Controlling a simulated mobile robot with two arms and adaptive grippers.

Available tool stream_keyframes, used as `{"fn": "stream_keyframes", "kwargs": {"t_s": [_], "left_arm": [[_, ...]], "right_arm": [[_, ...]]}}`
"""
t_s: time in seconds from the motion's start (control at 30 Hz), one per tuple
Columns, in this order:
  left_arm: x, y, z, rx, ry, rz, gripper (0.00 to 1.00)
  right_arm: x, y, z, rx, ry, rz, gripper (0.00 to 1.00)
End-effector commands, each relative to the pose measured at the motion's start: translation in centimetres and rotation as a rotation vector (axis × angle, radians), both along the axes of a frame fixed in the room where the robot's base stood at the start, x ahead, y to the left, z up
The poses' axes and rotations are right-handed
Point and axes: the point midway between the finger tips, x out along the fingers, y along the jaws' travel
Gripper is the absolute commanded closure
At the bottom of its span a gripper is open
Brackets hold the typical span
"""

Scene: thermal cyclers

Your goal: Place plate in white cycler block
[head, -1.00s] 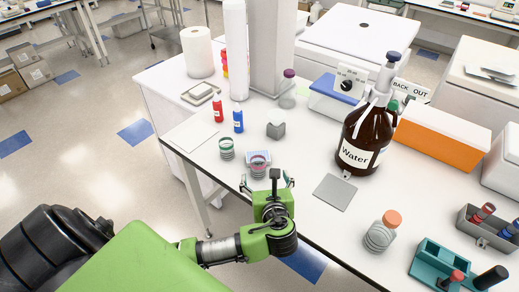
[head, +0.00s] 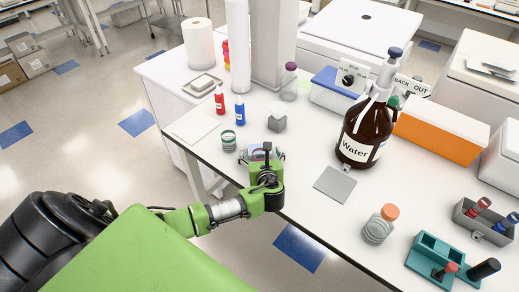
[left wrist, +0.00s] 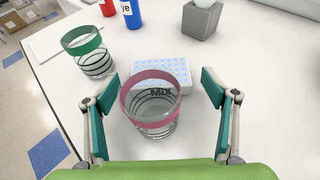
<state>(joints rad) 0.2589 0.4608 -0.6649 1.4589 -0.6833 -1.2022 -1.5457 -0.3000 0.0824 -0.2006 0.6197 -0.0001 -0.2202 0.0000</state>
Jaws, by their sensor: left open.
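A pale plate with rows of blue wells (left wrist: 172,70) lies flat on the bench in the left wrist view, partly hidden behind a clear beaker with a pink band (left wrist: 152,112) marked "MIX". My left gripper (left wrist: 158,82) is open and empty, with its two teal fingers apart on either side of the beaker. In the head view the left gripper (head: 264,160) is over the bench's near edge and largely covers the beaker and plate. I cannot tell which white unit is the cycler, and no cycler block shows clearly. My right gripper is not in view.
A green-banded beaker (head: 228,140) stands left of the gripper. Red (head: 219,100) and blue (head: 239,113) bottles and a grey cube (head: 277,123) stand behind. A brown water jug (head: 365,135), a grey square pad (head: 335,184) and a teal rack (head: 445,262) are to the right.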

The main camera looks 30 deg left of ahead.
Motion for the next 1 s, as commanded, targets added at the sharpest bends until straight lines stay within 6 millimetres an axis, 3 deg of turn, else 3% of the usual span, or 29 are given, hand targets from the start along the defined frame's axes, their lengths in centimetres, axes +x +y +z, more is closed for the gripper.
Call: {"fn": "stream_keyframes", "kwargs": {"t_s": [0.4, 0.43, 0.6, 1.0], "left_arm": [[1.1, 0.93, -0.67, -0.001, 0.0, 0.0, 0.22], [1.1, 0.93, -0.67, -0.001, 0.0, 0.0, 0.25], [1.09, 0.92, -0.67, -0.001, 0.0, 0.0, 0.63], [1.12, 0.93, 0.17, -0.001, -0.002, 0.0, 0.67]], "right_arm": [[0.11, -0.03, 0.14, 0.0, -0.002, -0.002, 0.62], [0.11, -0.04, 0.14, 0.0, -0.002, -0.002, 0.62], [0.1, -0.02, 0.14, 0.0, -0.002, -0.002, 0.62], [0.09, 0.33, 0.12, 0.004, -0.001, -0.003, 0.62]]}}
